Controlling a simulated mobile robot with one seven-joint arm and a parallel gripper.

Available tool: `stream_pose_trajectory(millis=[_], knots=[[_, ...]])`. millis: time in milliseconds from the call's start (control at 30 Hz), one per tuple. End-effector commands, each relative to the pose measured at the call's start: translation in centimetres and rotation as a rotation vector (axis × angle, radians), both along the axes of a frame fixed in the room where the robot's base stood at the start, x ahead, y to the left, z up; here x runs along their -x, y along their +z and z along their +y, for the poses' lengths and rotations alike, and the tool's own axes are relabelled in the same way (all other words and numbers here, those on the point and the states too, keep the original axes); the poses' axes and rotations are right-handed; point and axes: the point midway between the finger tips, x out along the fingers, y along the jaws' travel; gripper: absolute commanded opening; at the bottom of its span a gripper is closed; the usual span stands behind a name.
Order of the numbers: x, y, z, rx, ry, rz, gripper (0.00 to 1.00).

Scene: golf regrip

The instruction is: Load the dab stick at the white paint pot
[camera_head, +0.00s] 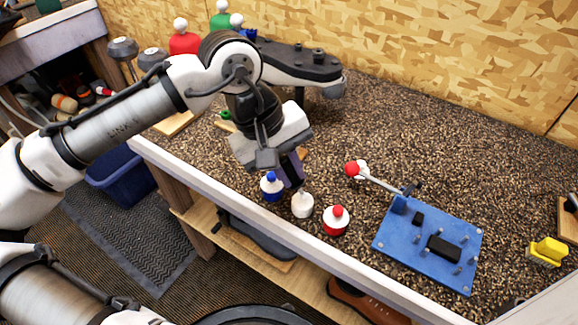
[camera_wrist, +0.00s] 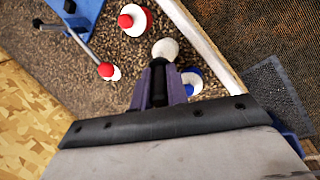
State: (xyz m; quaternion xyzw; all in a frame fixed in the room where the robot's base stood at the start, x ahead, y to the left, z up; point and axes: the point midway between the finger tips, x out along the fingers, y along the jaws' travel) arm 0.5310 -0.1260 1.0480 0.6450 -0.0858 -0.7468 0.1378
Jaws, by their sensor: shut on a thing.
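The white paint pot (camera_head: 302,207) stands near the front edge of the bench, between the blue pot and the red pot. It shows as a round white shape in the wrist view (camera_wrist: 166,47). My gripper (camera_head: 293,178) points down just above the white pot, its purple fingers shut on a dark, slim thing. In the wrist view my gripper (camera_wrist: 157,76) holds this black piece, likely the dab stick (camera_wrist: 158,88), upright between the fingers. Its lower end meets the white pot's outline; I cannot tell whether it touches or is inside.
The blue pot (camera_head: 271,188) and red pot (camera_head: 336,221) stand close on either side. A blue fixture plate (camera_head: 428,240) holds a rod (camera_head: 380,184) with a red ball end. A yellow block (camera_head: 546,252) lies at right. The bench behind the fixture is clear.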

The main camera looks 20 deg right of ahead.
Motion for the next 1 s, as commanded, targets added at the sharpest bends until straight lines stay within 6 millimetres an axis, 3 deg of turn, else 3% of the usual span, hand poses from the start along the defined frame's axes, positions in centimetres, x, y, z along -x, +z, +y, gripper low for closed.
stream_pose_trajectory(millis=[33,633,1000], knots=[[0.0,1.0,0.0,0.001,-0.001,0.000,0.00],[0.0,5.8,0.0,0.002,0.002,-0.002,0.00],[0.0,6.1,0.0,0.002,0.002,-0.001,0.00]])
